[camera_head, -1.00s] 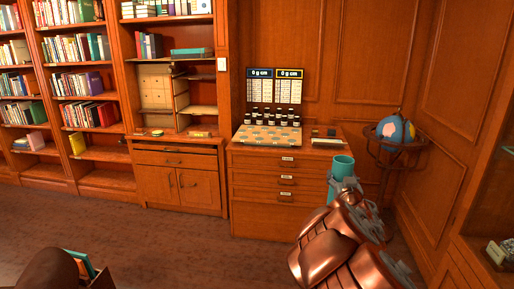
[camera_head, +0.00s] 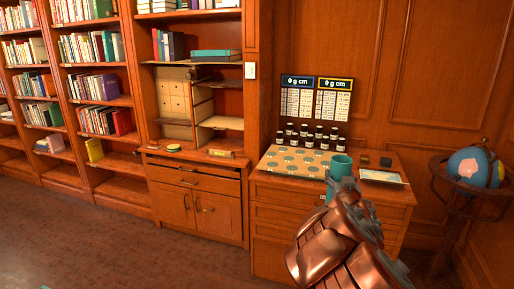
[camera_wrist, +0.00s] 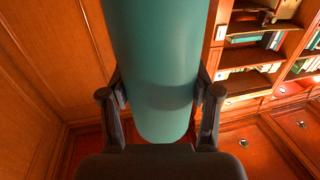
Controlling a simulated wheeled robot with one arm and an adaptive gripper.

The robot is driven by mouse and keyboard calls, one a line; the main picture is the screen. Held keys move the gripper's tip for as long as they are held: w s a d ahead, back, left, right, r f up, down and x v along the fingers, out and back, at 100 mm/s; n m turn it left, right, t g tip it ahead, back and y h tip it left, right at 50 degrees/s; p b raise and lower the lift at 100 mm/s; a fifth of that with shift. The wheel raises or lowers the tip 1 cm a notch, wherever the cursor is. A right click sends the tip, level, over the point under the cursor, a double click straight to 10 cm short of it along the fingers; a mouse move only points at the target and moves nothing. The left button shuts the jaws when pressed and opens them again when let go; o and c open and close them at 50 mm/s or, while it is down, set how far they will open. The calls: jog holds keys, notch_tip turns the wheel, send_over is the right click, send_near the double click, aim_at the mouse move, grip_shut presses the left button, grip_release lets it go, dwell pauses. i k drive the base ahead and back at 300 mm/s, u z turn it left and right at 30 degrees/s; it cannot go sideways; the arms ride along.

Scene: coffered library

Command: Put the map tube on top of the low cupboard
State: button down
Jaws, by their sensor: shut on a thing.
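The map tube is a teal cylinder (camera_head: 341,166), upright in the head view; its lower part is hidden behind my gripper (camera_head: 344,190). In the wrist view the tube (camera_wrist: 155,60) runs between the two dark fingers of my gripper (camera_wrist: 160,92), which are shut on it. A low wooden cupboard (camera_head: 200,208) with two doors stands left of my gripper, below open shelving. Its top ledge (camera_head: 190,158) carries a few small items. The tube shows in front of the drawer cabinet (camera_head: 285,215); I cannot tell its exact distance from it.
The drawer cabinet's top holds a spotted tray (camera_head: 292,164), several dark bottles (camera_head: 310,138), two sign boards (camera_head: 316,97) and a framed sheet (camera_head: 382,176). A globe on a stand (camera_head: 474,168) is at right. Bookcases (camera_head: 95,85) line the left. Open floor (camera_head: 110,235) lies at lower left.

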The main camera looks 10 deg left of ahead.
aim_at(192, 153)
jog(key=u, duration=0.3)
jog(key=i, duration=1.55)
jog(key=u, duration=1.15)
jog(key=i, duration=2.05)
jog(key=u, duration=0.6)
